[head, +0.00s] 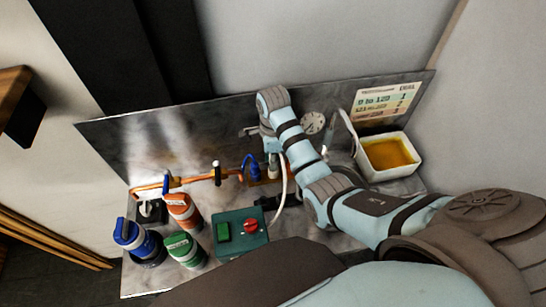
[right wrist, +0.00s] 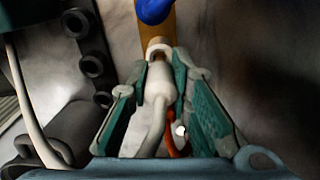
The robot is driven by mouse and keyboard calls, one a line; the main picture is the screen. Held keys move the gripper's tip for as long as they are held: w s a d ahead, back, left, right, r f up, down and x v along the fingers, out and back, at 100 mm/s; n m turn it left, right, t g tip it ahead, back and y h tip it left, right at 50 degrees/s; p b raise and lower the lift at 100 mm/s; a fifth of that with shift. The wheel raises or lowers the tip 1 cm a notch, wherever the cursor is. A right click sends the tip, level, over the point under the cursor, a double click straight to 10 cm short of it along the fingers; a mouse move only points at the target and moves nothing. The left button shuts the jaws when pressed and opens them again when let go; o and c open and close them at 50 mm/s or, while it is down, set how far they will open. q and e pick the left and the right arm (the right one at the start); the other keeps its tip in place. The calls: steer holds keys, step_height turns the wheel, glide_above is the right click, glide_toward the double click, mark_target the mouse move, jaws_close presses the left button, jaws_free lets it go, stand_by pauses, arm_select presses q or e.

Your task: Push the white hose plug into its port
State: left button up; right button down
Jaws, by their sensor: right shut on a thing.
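In the right wrist view, the white hose plug (right wrist: 157,88) lies between the teal fingers of my right gripper (right wrist: 160,75), which is shut on it. The plug points up the picture at its port (right wrist: 158,48), a ring-like opening on the brass-coloured piece. The plug's front end is close to the port's mouth; I cannot tell whether it is inside. The white hose (right wrist: 148,130) runs back from the plug. In the head view, the white hose (head: 284,180) curves down beside my right arm, which hides part of the port area. My left gripper is not in view.
A copper pipe (head: 200,178) with a blue handle (head: 251,165) runs left of the port. A green box with a red knob (head: 250,226), coloured bottles (head: 183,212) and a white tub of amber liquid (head: 389,152) stand on the metal bench. A metal panel stands behind.

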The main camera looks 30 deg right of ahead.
mark_target(273, 172)
steer(key=shift+f+b, duration=0.5)
steer(key=shift+f, duration=0.9)
stand_by(0.7)
steer(key=shift+s+a+f+b, duration=0.25)
steer(key=shift+s+f+b, duration=0.05)
steer(key=shift+s+f, duration=0.4)
stand_by(0.8)
steer(key=c, duration=1.5)
jaws_free()
steer(key=shift+o, duration=0.9)
steer(key=shift+w+f, duration=0.1)
steer(key=shift+w, duration=0.05)
steer(key=shift+w+d+f, duration=0.15)
steer(key=shift+w, duration=0.2)
steer(key=shift+w, duration=0.1)
steer(key=o, duration=0.8)
steer(key=shift+d+r, duration=0.1)
steer(key=shift+r, duration=0.25)
steer(key=shift+w+r, duration=0.1)
steer(key=shift+w, duration=0.05)
steer(key=shift+c, duration=0.2)
